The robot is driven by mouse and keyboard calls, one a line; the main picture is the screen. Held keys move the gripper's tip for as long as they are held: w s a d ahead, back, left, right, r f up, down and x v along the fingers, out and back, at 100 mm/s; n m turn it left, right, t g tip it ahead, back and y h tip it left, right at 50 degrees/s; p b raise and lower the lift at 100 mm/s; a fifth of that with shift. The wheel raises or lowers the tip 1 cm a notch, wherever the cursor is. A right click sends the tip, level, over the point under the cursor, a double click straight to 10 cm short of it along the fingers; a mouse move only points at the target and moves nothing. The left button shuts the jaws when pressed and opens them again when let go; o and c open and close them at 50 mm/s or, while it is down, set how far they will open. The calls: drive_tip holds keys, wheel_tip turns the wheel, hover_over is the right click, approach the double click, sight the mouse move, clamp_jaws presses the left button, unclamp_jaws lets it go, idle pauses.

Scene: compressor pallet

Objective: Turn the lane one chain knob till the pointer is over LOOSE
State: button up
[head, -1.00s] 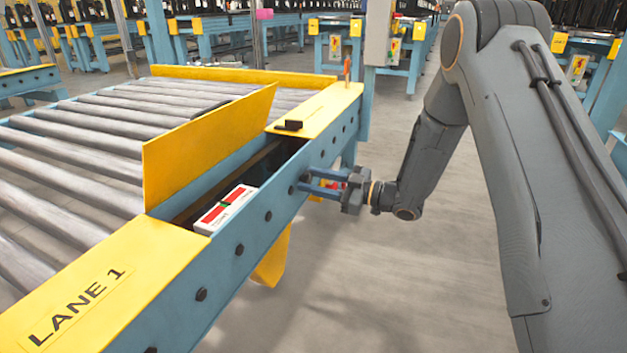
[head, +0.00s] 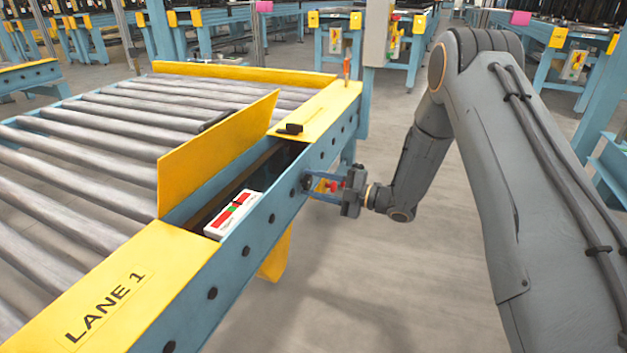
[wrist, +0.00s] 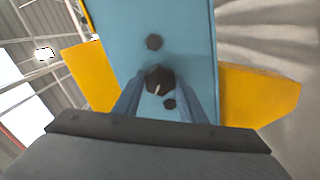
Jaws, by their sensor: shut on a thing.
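The lane one chain knob (wrist: 159,80) is dark and faceted with a pale mark on its face, in the wrist view. It sits on the blue side rail (head: 262,232). My gripper (head: 308,183) reaches it from the right in the head view, where its fingers hide the knob. In the wrist view the two blue fingers of my gripper (wrist: 160,97) are shut on the knob, one on each side. A white scale plate (head: 217,231) with red and green bands lies in the slot behind the rail. Its words and the pointer's exact place are too small to read.
A yellow plate marked LANE 1 (head: 105,308) covers the rail's near end. A raised yellow panel (head: 215,150) stands beside the rollers (head: 90,165). Dark bolts dot the rail. The floor (head: 400,290) right of the rail is clear below my arm.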

drive_tip(key=n+p, duration=0.2)
drive_tip(key=n, duration=0.3)
drive_tip(key=shift+n, duration=0.3)
drive_tip(key=n+p, duration=0.2)
drive_tip(key=n, duration=0.3)
drive_tip(key=shift+f+n, duration=0.1)
drive_tip(key=shift+n, duration=0.2)
drive_tip(key=shift+p, duration=0.3)
drive_tip(key=o, duration=1.1)
drive_tip(key=shift+c, duration=0.2)
drive_tip(key=shift+d, duration=0.1)
drive_tip(key=p+v, duration=0.2)
drive_tip(key=v, duration=0.5)
drive_tip(key=shift+s+d, duration=0.15)
drive_tip(key=shift+d, duration=0.15)
